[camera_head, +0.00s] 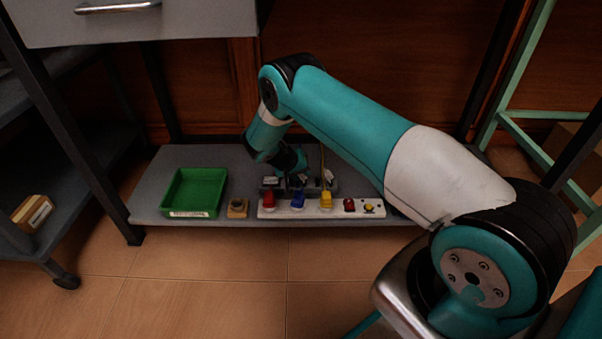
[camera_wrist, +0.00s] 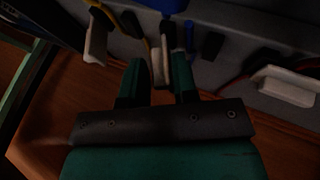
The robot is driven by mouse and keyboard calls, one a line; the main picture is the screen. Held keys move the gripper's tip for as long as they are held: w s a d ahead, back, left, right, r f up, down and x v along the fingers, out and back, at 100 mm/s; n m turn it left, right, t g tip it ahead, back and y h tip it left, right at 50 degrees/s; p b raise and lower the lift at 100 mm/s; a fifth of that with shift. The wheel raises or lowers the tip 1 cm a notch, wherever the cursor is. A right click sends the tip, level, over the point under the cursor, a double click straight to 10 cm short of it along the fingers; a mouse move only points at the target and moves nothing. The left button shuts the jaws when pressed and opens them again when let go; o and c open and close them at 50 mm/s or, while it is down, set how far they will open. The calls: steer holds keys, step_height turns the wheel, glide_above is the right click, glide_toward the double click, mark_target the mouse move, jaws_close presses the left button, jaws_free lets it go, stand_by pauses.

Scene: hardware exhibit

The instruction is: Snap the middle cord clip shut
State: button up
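Three cord clips with pale flaps stand in a row at the back of the low grey shelf. In the wrist view they are the left clip (camera_wrist: 96,42), the middle clip (camera_wrist: 158,66) and the right clip (camera_wrist: 288,86). My gripper (camera_wrist: 158,72) is open, with one finger on each side of the middle clip's pale flap. I cannot tell whether the fingers touch it or how far the flap stands open. In the head view, my gripper is low over the clip row, mostly hidden by my arm; the clip at the right (camera_head: 328,177) shows there.
A white strip (camera_head: 283,211) with red, blue and yellow pieces lies along the shelf's front edge. A green tray (camera_head: 194,189) and a small tan block (camera_head: 238,208) are left of it. Yellow, blue and red cords (camera_wrist: 189,38) run near the clips.

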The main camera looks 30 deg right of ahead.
jaws_close()
steer(key=b, duration=0.1)
steer(key=f+h+b, duration=0.1)
steer(key=b, duration=0.1)
steer(key=shift+w+a+f+g+h+b, duration=0.2)
steer(key=shift+w+a+g+h+b, duration=0.1)
steer(key=h+b, duration=0.1)
steer(key=b, duration=0.2)
steer(key=shift+w+a+f+n+g, duration=0.1)
steer(key=shift+a+n+g, duration=0.05)
steer(key=shift+n+g, duration=0.2)
steer(key=b, duration=0.1)
steer(key=h+b, duration=0.1)
steer(key=shift+r+g+b, duration=0.25)
steer(key=shift+g+b, duration=0.1)
steer(key=shift+r, duration=0.25)
